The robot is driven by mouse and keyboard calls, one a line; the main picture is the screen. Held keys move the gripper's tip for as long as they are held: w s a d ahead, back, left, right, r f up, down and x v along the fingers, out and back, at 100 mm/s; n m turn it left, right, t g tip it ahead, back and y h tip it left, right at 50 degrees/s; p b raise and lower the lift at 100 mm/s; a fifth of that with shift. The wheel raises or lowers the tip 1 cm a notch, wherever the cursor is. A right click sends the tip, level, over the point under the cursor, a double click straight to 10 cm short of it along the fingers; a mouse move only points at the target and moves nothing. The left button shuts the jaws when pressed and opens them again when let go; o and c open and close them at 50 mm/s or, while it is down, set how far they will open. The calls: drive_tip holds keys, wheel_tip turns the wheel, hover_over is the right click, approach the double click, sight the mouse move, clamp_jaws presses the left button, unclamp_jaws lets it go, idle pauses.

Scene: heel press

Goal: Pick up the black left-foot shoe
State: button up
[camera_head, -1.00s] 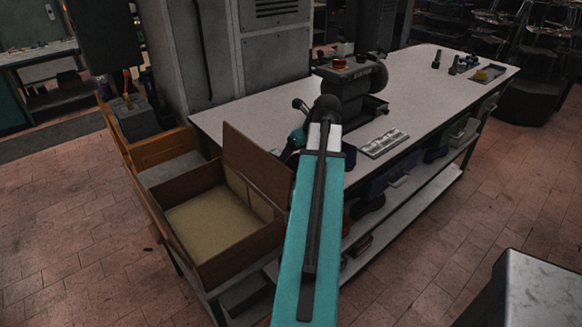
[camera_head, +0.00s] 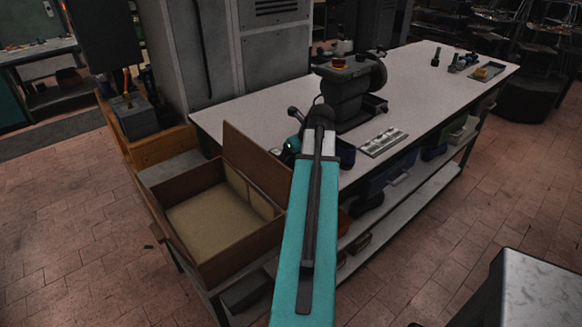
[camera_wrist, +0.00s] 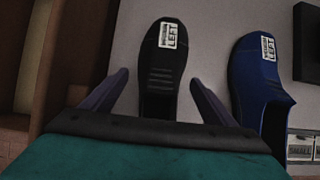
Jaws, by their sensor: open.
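The black shoe (camera_wrist: 163,66) lies on the light grey table top in the wrist view, with its toe toward the top of the picture and a white label reading "LEFT" on it. My gripper (camera_wrist: 158,78) is open, with one finger on each side of the shoe. The fingers look apart from it; their height above the table is hard to judge. The shoe's near end is hidden behind my gripper's body. In the head view my arm hides the black shoe.
A blue shoe (camera_wrist: 257,75) with a similar label lies right of the black one. The wooden box (camera_head: 195,262) stands at the table's left end. A grinder-like machine (camera_head: 345,90) and a label tray (camera_head: 383,143) are on the table (camera_head: 435,95).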

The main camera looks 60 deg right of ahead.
drive_tip(key=c, duration=1.4)
drive_tip(key=shift+r, duration=0.2)
drive_tip(key=shift+r+b, duration=1.2)
drive_tip(key=shift+r, duration=3.65)
drive_tip(key=shift+c, duration=0.3)
